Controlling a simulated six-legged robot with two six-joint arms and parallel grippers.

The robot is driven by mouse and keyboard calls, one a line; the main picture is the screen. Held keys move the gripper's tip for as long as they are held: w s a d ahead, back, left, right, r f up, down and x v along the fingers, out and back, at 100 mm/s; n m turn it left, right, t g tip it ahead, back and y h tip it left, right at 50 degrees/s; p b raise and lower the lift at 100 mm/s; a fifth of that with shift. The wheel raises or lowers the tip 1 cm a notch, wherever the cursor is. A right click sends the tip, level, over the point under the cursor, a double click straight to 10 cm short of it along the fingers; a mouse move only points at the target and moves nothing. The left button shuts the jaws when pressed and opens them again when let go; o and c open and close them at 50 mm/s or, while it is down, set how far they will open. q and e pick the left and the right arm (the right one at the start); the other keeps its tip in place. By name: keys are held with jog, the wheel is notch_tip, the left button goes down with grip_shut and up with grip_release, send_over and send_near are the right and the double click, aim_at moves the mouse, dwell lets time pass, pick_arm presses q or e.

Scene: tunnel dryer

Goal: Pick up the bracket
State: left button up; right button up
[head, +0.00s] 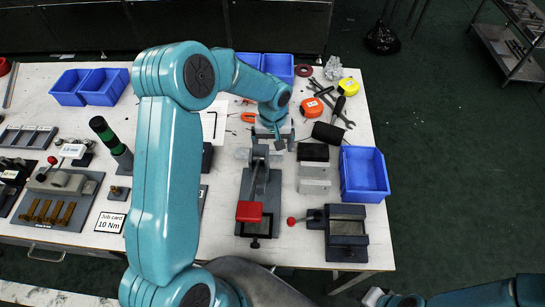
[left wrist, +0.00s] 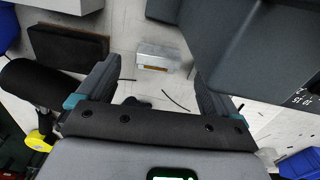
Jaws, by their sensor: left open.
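A small silver metal piece with a brownish strip (left wrist: 158,57) lies on the light bench in the left wrist view, ahead of and between my left fingers. It looks like the bracket, though I cannot be sure. In the head view my left gripper and wrist largely cover that spot. My left gripper (left wrist: 155,78) is open, with nothing between its fingers; in the head view it hangs over the bench (head: 273,138), behind the red-handled fixture. Part of my right arm's end (head: 378,297) shows at the bottom right of the head view, away from the bench; its jaws are unclear.
A fixture with a red handle (head: 249,211), a small vise (head: 346,225) and a blue bin (head: 364,174) stand nearby. Tape measures and wrenches lie behind.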

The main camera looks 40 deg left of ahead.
aim_at(273, 152)
pick_arm(q)
jog(key=f, duration=0.1)
jog(key=f+b, duration=0.1)
jog(key=f, duration=0.1)
jog(key=f+b, duration=0.1)
jog(key=f, duration=0.1)
jog(key=shift+w+a, duration=0.15)
jog(key=shift+w, duration=0.1)
jog(key=shift+r, duration=0.1)
jog(key=c, duration=1.1)
jog(key=shift+c, duration=0.2)
jog(key=shift+r, duration=0.5)
notch_tip(273, 152, up, 19)
